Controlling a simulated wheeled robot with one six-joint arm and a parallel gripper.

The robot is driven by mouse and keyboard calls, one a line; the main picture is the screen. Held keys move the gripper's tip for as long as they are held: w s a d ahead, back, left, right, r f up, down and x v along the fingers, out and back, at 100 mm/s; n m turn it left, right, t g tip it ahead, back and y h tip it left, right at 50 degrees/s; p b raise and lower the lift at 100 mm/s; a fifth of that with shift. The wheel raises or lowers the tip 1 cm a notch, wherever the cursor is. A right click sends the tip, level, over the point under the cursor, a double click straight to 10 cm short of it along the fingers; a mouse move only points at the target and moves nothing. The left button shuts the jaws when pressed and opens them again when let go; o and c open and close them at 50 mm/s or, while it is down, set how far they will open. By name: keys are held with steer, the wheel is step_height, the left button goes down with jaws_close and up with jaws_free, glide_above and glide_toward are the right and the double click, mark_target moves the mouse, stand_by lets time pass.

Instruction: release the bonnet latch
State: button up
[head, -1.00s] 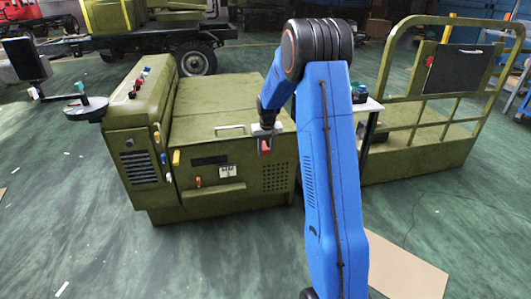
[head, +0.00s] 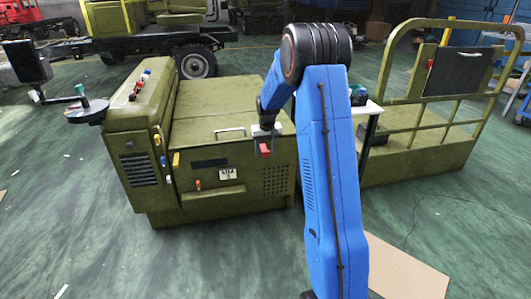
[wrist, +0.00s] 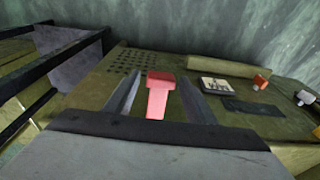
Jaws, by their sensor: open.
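The bonnet latch is a red lever (head: 265,149) on the upper right of the olive machine's front panel. It also shows in the wrist view as a red T-shaped piece (wrist: 159,92). My gripper (head: 266,146) is at the latch, with its fingers open. In the wrist view one finger is on each side of the lever, with visible gaps, and my gripper (wrist: 158,100) does not appear closed on it. The olive bonnet (head: 205,105) lies flat and closed, with a pale handle (head: 230,132) near its front edge. The lever's mounting is partly hidden by my gripper.
Left of the latch on the panel are a white label (head: 228,173), an orange knob (head: 198,184) and a dark slot (head: 209,163). A railed olive platform (head: 430,145) stands at right. A brown sheet (head: 405,268) lies on the floor. The floor ahead of the machine is largely clear.

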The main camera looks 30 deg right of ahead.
steer(key=shift+r, duration=0.1)
step_height(320, 180, up, 17)
steer(key=s, duration=0.2)
steer(key=shift+s+a, duration=0.35)
steer(key=shift+a, duration=0.05)
stand_by(0.3)
steer(key=s+a+r+n+t, duration=0.1)
steer(key=s+a+r, duration=0.2)
steer(key=s+a, duration=0.35)
steer(key=s+a+r, duration=0.3)
steer(key=s, duration=0.6)
steer(key=s+a+r+n+t, duration=0.1)
steer(key=s+a+r, duration=0.25)
steer(key=s, duration=0.35)
steer(key=s+a+f, duration=0.2)
steer(key=s, duration=0.5)
steer(key=s+a+f, duration=0.3)
steer(key=s, duration=0.5)
steer(key=s+a+f+n+t, duration=0.1)
steer(key=s+a+f, duration=0.1)
steer(key=s, duration=0.6)
steer(key=shift+s+a+f, duration=0.15)
steer(key=shift+s, duration=0.1)
